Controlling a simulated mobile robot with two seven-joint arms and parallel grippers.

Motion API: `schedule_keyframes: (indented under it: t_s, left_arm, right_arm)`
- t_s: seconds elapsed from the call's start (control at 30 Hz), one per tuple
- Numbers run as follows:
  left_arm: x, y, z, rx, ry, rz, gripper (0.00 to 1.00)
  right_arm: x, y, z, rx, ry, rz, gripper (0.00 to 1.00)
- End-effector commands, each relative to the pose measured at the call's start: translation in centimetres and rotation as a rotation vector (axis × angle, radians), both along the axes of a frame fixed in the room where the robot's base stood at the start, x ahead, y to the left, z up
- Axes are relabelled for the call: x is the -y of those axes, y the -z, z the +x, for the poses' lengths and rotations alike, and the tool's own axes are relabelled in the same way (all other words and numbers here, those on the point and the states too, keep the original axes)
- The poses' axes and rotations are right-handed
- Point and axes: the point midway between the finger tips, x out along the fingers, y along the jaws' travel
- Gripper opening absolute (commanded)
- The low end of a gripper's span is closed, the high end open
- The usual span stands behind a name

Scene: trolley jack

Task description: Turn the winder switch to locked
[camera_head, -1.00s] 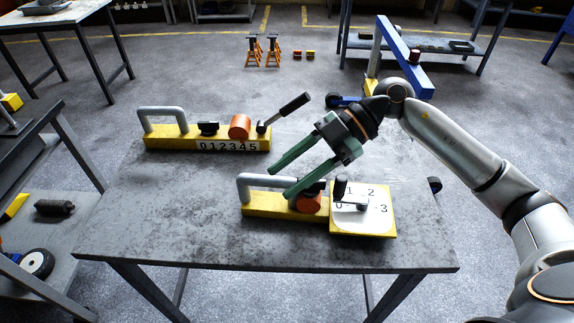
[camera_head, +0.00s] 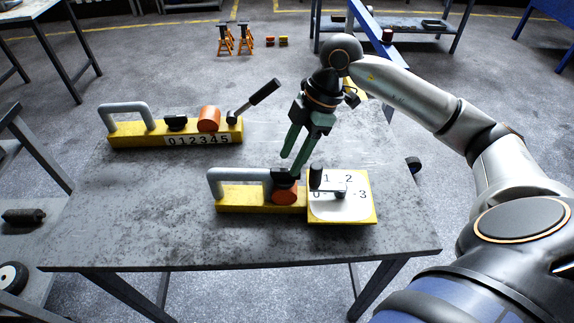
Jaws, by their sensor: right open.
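The nearer yellow unit (camera_head: 240,198) stands on the table with a grey handle, an orange drum (camera_head: 284,190) with a black switch-like piece (camera_head: 281,173) at it, and a white dial plate (camera_head: 345,208) marked 0 to 3 with a black-knobbed crank (camera_head: 318,177). The farther yellow unit (camera_head: 124,136) has a black switch-like piece (camera_head: 176,122), an orange drum (camera_head: 209,119), a black-gripped lever (camera_head: 258,96) and a 012345 scale. I cannot tell which piece is the winder switch. My right gripper (camera_head: 290,164) is open and points down, its green fingertips just behind the nearer drum; contact is unclear. My left gripper is not in view.
The grey table (camera_head: 150,215) is clear at its front and left. Orange jack stands (camera_head: 236,38) stand on the floor behind.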

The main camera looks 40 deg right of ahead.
Motion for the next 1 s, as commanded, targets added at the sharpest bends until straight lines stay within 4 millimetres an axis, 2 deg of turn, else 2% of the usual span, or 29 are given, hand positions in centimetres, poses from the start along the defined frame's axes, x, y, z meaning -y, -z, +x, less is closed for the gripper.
schedule_keyframes:
  t_s: [0.03, 0.2, 0.57, 1.0]
  left_arm:
    - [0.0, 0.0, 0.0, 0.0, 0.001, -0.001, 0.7]
    - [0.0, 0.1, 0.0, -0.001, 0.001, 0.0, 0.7]
    - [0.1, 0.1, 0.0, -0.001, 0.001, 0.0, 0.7]
    - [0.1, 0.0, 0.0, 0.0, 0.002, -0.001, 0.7]
  right_arm:
    - [-0.4, 0.9, 0.0, -0.004, -0.003, 0.002, 0.5]
    - [-1.0, 2.4, 0.2, -0.002, -0.001, 0.0, 0.5]
    - [-1.2, 2.9, 0.2, 0.001, -0.001, 0.001, 0.5]
    - [-1.2, 2.9, 0.2, 0.001, -0.001, 0.001, 0.02]
